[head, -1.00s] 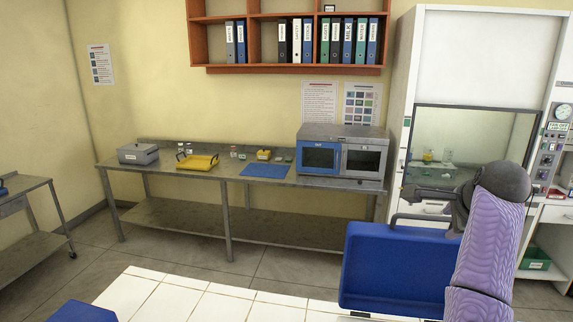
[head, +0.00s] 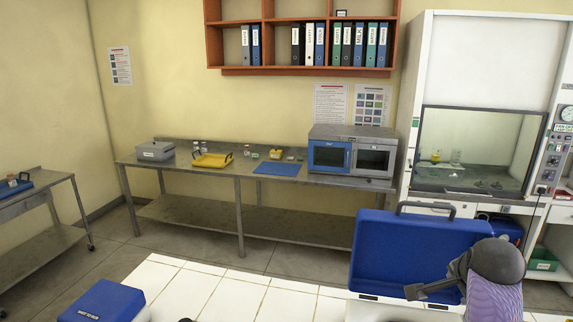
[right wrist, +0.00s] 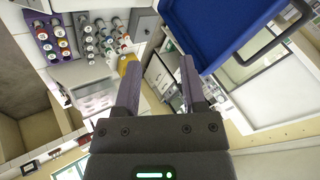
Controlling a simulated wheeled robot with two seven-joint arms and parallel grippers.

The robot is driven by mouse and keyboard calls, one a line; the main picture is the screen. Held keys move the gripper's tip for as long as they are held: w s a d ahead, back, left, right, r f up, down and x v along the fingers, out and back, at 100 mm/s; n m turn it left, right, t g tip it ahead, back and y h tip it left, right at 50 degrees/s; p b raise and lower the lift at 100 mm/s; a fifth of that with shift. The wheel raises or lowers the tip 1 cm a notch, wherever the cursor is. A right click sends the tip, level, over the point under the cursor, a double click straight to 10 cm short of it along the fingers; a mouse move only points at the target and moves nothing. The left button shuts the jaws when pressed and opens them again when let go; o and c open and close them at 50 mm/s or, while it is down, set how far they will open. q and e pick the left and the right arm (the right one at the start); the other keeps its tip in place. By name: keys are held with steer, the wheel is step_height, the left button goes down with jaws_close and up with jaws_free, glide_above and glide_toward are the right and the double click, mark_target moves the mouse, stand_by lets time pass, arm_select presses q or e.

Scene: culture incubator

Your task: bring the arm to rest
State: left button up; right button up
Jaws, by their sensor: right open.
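My right gripper (head: 425,291) is at the lower right of the head view, in front of the lower part of an upright blue lid (head: 400,250) with a dark handle on its top edge. In the right wrist view the two fingers of my right gripper (right wrist: 160,72) stand apart with nothing held between them. The blue lid (right wrist: 205,30) shows there at the top, beyond the fingers. My left gripper is not in view.
A white tiled worktop (head: 235,292) lies in front, with a blue box (head: 103,301) at its left. Behind stand a steel table (head: 215,180) with a small blue-doored oven (head: 350,155), and a fume hood (head: 475,150) at right. A steel cart (head: 45,190) is at left.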

steer(key=s+a+f+n+g+y, duration=0.1)
steer(key=s+a+f+n, duration=0.45)
steer(key=s, duration=0.35)
steer(key=s+a+f+n+g+y, duration=0.1)
steer(key=s+a+f+n, duration=0.5)
steer(key=s, duration=0.3)
steer(key=s+a+f+n+g+y, duration=0.1)
steer(key=s+a+f+n+y, duration=0.1)
steer(key=s+a+f+n, duration=0.6)
steer(key=s+d+f+m+g+b, duration=0.1)
steer(key=s+d+f+b, duration=0.15)
steer(key=f+b, duration=0.95)
steer(key=s+d+f+g+b, duration=0.1)
steer(key=s+f+b, duration=0.3)
steer(key=f, duration=1.7)
arm_select(q)
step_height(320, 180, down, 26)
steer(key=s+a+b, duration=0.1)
steer(key=b, duration=0.8)
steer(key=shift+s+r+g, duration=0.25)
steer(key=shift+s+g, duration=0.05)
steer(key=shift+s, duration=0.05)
arm_select(e)
steer(key=s+d+f, duration=0.1)
steer(key=s+f, duration=0.4)
steer(key=f, duration=0.3)
steer(key=s+d+f+g, duration=0.1)
steer(key=s+f, duration=0.5)
steer(key=f, duration=0.2)
steer(key=shift+d+f+h, duration=0.4)
